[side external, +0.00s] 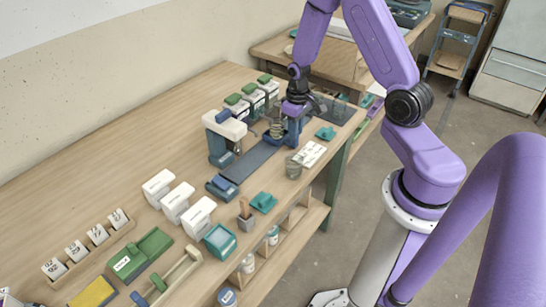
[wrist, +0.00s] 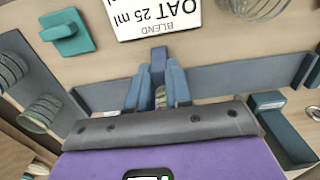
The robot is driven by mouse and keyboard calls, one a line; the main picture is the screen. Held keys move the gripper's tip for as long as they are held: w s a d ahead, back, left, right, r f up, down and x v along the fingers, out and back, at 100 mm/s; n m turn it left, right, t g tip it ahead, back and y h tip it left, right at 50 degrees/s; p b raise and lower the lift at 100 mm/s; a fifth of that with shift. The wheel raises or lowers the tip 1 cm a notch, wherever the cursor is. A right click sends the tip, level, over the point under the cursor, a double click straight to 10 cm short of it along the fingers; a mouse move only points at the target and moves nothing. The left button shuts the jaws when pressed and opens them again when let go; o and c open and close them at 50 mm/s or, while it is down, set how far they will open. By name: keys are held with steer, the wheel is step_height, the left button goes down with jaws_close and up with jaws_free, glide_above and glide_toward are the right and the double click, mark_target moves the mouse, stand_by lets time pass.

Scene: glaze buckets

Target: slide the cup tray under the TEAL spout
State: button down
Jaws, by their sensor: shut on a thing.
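My gripper (side external: 292,108) points down over the dark rail on the bench. In the wrist view its blue fingers (wrist: 157,88) are shut on a narrow dark-blue upright piece (wrist: 158,57), apparently the cup tray's handle; the tray's body is mostly hidden under the gripper. A ribbed clear cup (side external: 277,130) shows just left of the gripper in the side view. A white-topped dispenser (side external: 222,124) with a blue cap stands left of the rail. Several white buckets with green lids (side external: 254,92) stand behind it. I cannot tell which spout is teal.
The dark rail (side external: 248,160) runs diagonally, with a blue block (side external: 222,186) near its front end. A white card (side external: 312,153) reading "OAT 25 ml" in the wrist view (wrist: 155,18), a glass jar (side external: 294,168) and teal blocks (side external: 326,133) lie to the right. Bare bench lies left.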

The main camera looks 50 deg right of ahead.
steer(key=shift+a, duration=1.45)
steer(key=c, duration=1.1)
jaws_free()
steer(key=shift+r, duration=3.5)
